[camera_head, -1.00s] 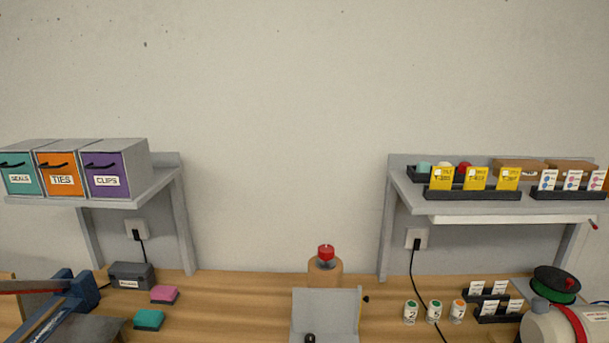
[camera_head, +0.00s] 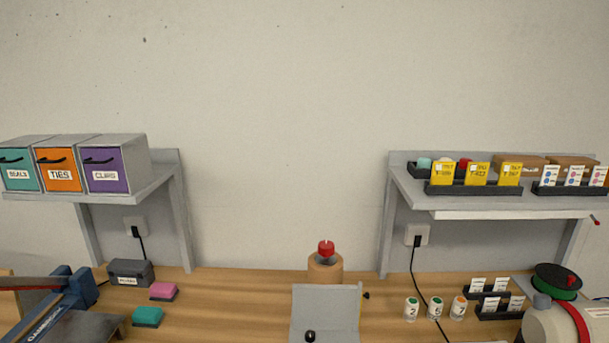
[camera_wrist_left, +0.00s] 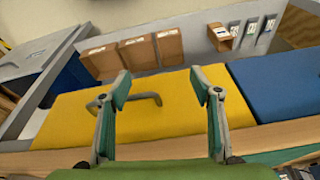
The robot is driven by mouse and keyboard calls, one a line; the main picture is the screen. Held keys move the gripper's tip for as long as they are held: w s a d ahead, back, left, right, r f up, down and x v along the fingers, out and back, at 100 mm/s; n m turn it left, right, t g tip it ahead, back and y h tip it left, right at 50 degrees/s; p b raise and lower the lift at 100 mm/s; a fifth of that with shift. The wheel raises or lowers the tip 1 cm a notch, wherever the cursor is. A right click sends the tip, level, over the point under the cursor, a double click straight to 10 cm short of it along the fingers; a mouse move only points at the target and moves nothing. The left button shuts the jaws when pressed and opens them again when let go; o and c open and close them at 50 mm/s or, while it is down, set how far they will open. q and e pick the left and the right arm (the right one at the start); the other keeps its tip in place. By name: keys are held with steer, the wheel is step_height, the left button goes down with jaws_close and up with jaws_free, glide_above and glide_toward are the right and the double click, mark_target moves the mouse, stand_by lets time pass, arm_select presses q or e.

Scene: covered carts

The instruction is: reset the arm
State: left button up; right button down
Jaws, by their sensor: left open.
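My left gripper (camera_wrist_left: 162,90) shows in the left wrist view with its two fingers spread apart and nothing between them. Beyond the fingers is a yellow panel (camera_wrist_left: 175,112) with a dark handle (camera_wrist_left: 140,100) that appears between the fingers in the picture. I cannot tell how far the gripper is from it. Neither gripper shows in the head view. My right gripper is in no view.
The head view shows a wooden bench (camera_head: 240,295) with a grey box lid (camera_head: 325,310), a red-topped item (camera_head: 326,250) and small numbered jars (camera_head: 435,308). Labelled bins (camera_head: 118,165) stand on the left shelf. A blue panel (camera_wrist_left: 285,85) adjoins the yellow one.

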arm_select(q)
steer(key=s+f+g+b, duration=0.1)
steer(key=s+f+b, duration=0.15)
steer(key=f, duration=1.05)
steer(key=s+f+b, duration=0.1)
steer(key=s+f, duration=0.3)
steer(key=f, duration=0.8)
steer(key=s+a+f+g+b, duration=0.1)
steer(key=s+a+f, duration=0.2)
steer(key=s+f, duration=1)
steer(key=shift+s+a+b, duration=0.15)
steer(key=shift+s+b, duration=0.25)
steer(key=shift+s, duration=0.1)
